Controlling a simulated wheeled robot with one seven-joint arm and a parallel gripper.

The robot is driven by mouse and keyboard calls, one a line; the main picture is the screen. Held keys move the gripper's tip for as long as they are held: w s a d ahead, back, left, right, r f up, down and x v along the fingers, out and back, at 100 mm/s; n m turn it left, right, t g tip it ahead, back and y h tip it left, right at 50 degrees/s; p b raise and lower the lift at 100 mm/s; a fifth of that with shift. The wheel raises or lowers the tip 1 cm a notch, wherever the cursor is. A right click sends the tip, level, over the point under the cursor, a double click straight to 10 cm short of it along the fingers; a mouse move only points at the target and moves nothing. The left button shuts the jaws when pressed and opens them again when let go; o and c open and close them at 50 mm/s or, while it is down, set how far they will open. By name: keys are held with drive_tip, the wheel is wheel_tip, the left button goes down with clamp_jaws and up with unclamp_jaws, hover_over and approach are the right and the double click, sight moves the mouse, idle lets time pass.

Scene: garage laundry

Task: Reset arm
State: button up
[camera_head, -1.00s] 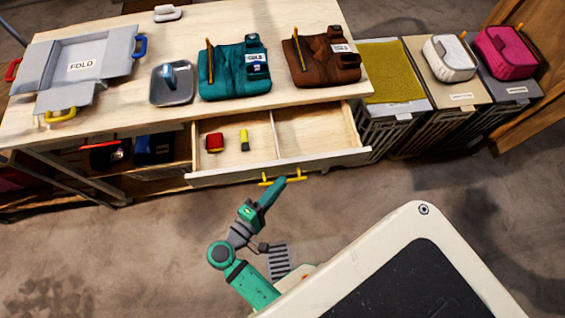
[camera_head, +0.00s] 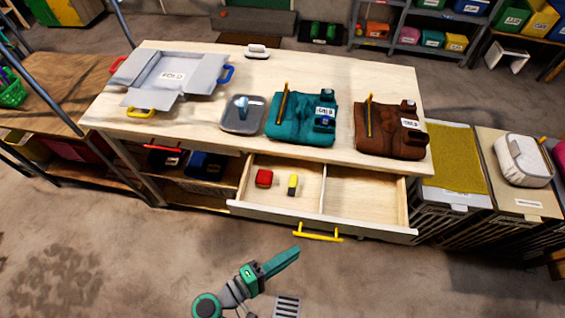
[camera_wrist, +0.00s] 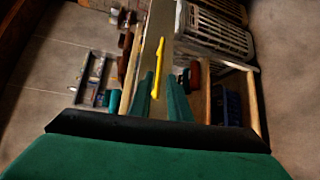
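My gripper (camera_head: 296,251) is green and reaches out low over the floor in front of the table, pointing toward the open drawer (camera_head: 368,217). In the head view it is just below and left of the drawer's yellow handle (camera_head: 318,236). In the wrist view my gripper (camera_wrist: 160,82) shows two green fingers apart, with nothing held between them. The yellow handle (camera_wrist: 157,72) shows beyond the gap between the fingers. The gripper appears clear of the handle.
The drawer holds a red item (camera_head: 264,178) and a yellow-black item (camera_head: 293,185). The wooden table (camera_head: 180,66) bears a grey folding board (camera_head: 172,77), a tray (camera_head: 243,115), a teal garment (camera_head: 300,122) and a brown garment (camera_head: 385,135). Hampers (camera_head: 456,160) stand right. Floor in front is open.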

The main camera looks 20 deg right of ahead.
drive_tip(key=s+a+f+n+t+y, duration=0.2)
drive_tip(key=s+a+f+t+y, duration=0.3)
drive_tip(key=f+y, duration=0.65)
drive_tip(key=s+a+r+m+t+y, duration=0.1)
drive_tip(key=s+r+m+t+y, duration=0.1)
drive_tip(key=r, duration=0.7)
drive_tip(key=s+a+r+m+t+y, duration=0.2)
drive_tip(key=r+m, duration=0.3)
drive_tip(key=r, duration=0.5)
drive_tip(key=shift+s+r+m+t, duration=0.15)
drive_tip(key=shift+s+m+t, duration=0.15)
drive_tip(key=shift+s+t, duration=0.2)
drive_tip(key=shift+a, duration=0.15)
